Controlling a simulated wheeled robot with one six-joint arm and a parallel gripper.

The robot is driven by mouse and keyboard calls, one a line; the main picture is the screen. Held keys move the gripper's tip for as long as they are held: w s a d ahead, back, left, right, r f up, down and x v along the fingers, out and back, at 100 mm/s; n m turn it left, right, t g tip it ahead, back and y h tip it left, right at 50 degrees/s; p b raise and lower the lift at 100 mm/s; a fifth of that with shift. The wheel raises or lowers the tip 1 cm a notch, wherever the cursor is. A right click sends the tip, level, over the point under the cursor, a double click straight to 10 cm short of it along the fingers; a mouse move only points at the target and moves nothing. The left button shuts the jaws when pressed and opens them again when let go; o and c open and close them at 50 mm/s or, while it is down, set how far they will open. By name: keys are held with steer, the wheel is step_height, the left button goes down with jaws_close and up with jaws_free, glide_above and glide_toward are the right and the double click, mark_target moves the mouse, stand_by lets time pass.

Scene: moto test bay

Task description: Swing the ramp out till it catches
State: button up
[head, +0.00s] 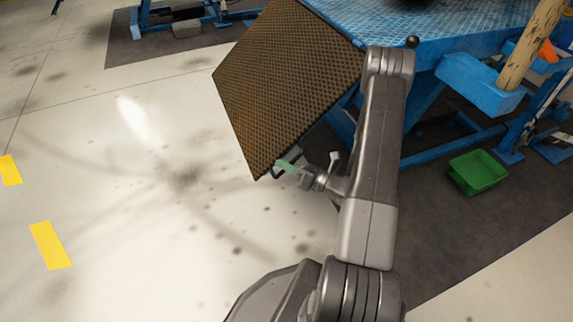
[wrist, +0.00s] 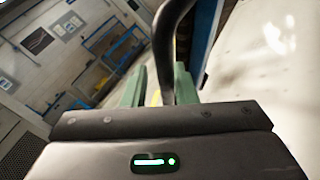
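The ramp (head: 285,80) is a brown, textured plate along the left end of the blue platform (head: 450,45). It stands sloped, out from the platform, with its lower corner near my gripper. A dark bar handle (head: 270,174) shows at that corner. My gripper (head: 286,166) has green fingers and is at the handle. In the wrist view, the dark bar (wrist: 167,50) runs between the two green fingers (wrist: 160,88). A gap shows between the bar and the left finger; the bar is close to the right finger. The ramp's catch cannot be made out.
A green bin (head: 477,172) lies on the dark mat (head: 470,225) below the platform. Blue platform legs and a wooden post (head: 530,45) stand at the right. The pale floor (head: 130,200) at the left is open, with yellow marks (head: 50,245).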

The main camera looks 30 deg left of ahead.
steer(key=d+f+p, duration=0.1)
steer(key=d+p, duration=0.2)
steer(key=d, duration=1)
steer(key=shift+d, duration=0.35)
steer(key=shift+a+f, duration=0.1)
steer(key=shift+a, duration=0.05)
steer(key=a+b, duration=0.1)
steer(key=a, duration=0.3)
steer(key=a+b, duration=0.1)
steer(key=a, duration=0.4)
steer(key=a+r+b, duration=0.1)
steer(key=a, duration=0.3)
steer(key=shift+a, duration=0.3)
steer(key=shift+w+d+f, duration=0.15)
steer(key=shift+w+d, duration=0.1)
